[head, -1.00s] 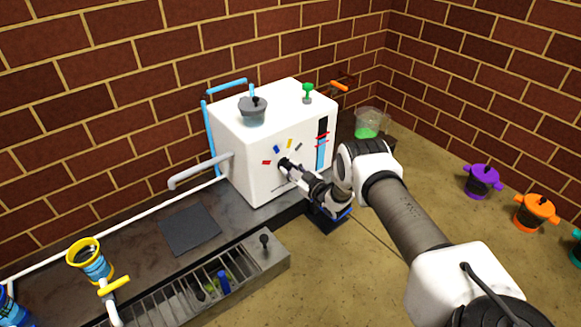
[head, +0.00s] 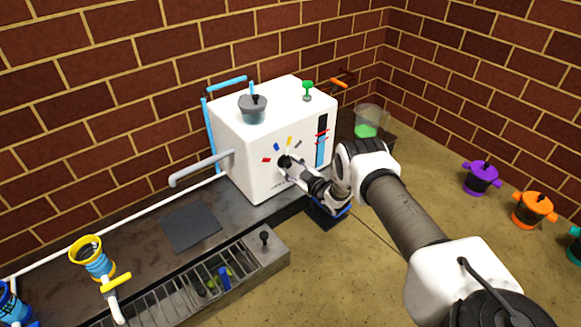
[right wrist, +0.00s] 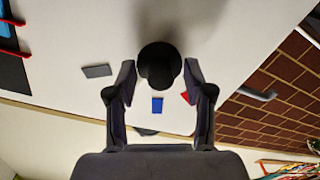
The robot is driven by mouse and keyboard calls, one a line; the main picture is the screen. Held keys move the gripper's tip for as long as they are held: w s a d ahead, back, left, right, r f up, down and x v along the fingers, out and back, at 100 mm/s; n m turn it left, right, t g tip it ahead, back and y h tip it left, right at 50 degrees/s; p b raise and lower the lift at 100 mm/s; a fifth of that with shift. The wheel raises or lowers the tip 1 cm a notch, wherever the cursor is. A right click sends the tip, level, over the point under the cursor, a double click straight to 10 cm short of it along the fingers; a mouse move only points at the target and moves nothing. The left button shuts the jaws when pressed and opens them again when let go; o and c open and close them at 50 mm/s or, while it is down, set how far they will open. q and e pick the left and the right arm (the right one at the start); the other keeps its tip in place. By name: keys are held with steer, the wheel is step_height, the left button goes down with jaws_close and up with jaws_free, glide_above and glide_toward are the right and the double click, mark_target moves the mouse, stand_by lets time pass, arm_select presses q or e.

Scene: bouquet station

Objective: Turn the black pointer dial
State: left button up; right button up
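The black pointer dial (head: 285,161) is on the front face of the white machine (head: 262,185). It shows large in the right wrist view (right wrist: 158,64) as a round black knob. My right gripper (head: 291,167) is at the dial. In the right wrist view its two fingers (right wrist: 160,82) stand apart on either side of the knob, with a narrow gap at each side. Red, blue, yellow and grey marks fan around the dial in the head view; the yellow one is hidden in the wrist view. Which way the pointer points is unclear. My left gripper is out of view.
A grey pot (head: 253,110) and a green valve (head: 308,91) are on top of the machine. A grey side pipe (head: 200,170) sticks out left. A beaker with green liquid (head: 367,122) stands right of it. Purple (head: 481,178) and orange (head: 534,210) pots stand far right.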

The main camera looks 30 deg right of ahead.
steer(key=s+d, duration=0.1)
steer(key=s, duration=1.1)
steer(key=shift+d+r, duration=0.15)
steer(key=shift+d, duration=0.05)
